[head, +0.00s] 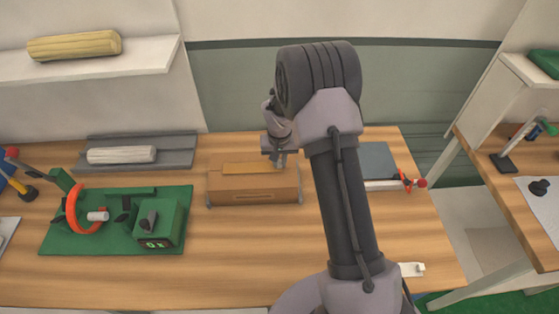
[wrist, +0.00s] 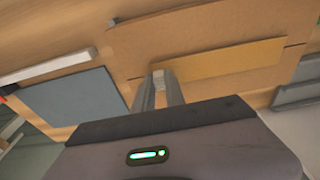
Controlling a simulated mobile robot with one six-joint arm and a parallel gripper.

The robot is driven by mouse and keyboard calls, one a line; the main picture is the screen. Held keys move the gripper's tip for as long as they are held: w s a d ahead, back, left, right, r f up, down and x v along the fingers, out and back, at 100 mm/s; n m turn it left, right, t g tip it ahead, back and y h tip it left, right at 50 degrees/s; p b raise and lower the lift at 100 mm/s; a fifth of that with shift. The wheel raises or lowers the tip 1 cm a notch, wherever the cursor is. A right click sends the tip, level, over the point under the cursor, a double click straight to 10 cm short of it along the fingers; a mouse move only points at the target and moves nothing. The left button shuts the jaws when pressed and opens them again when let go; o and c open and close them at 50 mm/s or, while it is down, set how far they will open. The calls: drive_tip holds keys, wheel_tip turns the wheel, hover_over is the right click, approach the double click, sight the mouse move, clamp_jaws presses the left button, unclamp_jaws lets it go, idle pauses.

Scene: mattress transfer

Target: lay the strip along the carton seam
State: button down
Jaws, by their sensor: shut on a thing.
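The carton (head: 252,190) is a brown box lying on the wooden table, left of my arm. It fills the upper part of the wrist view (wrist: 185,30). The strip (head: 245,168) is a flat yellow-tan piece over the carton's top, running roughly along its length; it also shows in the wrist view (wrist: 235,62). My gripper (head: 280,160) is shut on the strip near its right end in the head view; its fingers show in the wrist view (wrist: 161,82). I cannot tell whether the strip touches the carton along its length. The strip and my fingers hide part of the seam.
A green board (head: 60,235) with an orange ring and a small display box stands left of the carton. Behind is a grey tray (head: 180,142) with a whitish roll (head: 122,155). A blue-grey pad (head: 377,160) lies to the right. The table in front of the carton is clear.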

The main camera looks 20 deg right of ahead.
drive_tip(key=shift+f, duration=0.3)
drive_tip(key=c, duration=1.3)
unclamp_jaws()
drive_tip(key=shift+r, duration=0.15)
drive_tip(key=r+p, duration=0.1)
drive_tip(key=r, duration=0.4)
drive_tip(key=s+r, duration=0.1)
drive_tip(key=r, duration=0.5)
drive_tip(key=s+a+r+p, duration=0.1)
drive_tip(key=r, duration=0.5)
drive_tip(key=shift+s+p, duration=0.25)
drive_tip(key=shift+p, duration=0.05)
